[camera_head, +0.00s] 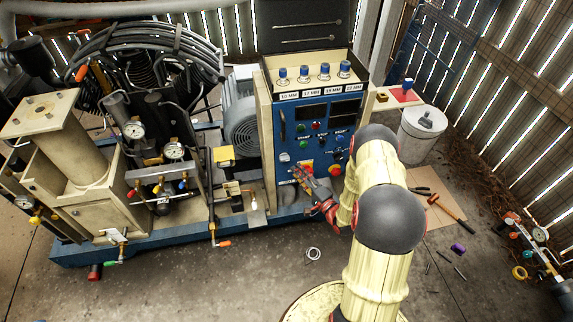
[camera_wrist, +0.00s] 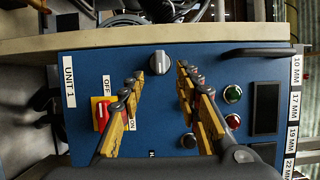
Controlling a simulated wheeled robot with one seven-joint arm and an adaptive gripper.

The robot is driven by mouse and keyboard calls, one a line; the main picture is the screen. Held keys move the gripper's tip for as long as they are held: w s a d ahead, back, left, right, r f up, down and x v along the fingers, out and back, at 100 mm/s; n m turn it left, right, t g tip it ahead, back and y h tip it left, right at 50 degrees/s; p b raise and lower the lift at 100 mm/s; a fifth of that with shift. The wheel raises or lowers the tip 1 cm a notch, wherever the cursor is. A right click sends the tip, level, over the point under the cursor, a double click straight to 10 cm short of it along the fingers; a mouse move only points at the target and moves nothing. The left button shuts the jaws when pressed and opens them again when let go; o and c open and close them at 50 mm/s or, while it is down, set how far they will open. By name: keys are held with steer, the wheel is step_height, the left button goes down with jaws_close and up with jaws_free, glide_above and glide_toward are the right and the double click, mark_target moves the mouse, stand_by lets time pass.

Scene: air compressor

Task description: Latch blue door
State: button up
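The blue door (camera_head: 290,185) is the front panel of the beige control cabinet. It looks closed against its frame; it also fills the wrist view (camera_wrist: 75,125). A grey latch knob (camera_wrist: 159,62) sits near the door's edge, and in the head view it is a small grey knob (camera_head: 284,158) at the door's left side. My gripper (camera_head: 298,173) is in front of the lower left of the door. In the wrist view my gripper (camera_wrist: 157,72) is open, with the knob seen between its yellow fingertips. I cannot tell whether they touch it.
A black handle (camera_wrist: 266,52) stands out from the door farther along the same edge. A red rotary switch (camera_wrist: 102,113) marked OFF and ON is beside one finger. Green and red buttons (camera_wrist: 232,94) are beside the other. The compressor (camera_head: 130,165) stands left of the cabinet.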

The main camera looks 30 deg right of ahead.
mark_target(286, 161)
steer(key=w, duration=0.2)
steer(key=w+b, duration=0.1)
steer(key=w, duration=0.2)
steer(key=w+b, duration=0.1)
steer(key=w, duration=0.1)
steer(key=shift+w+a, duration=0.2)
steer(key=shift+a, duration=0.2)
steer(key=shift+c, duration=0.3)
steer(key=c, duration=0.7)
jaws_close()
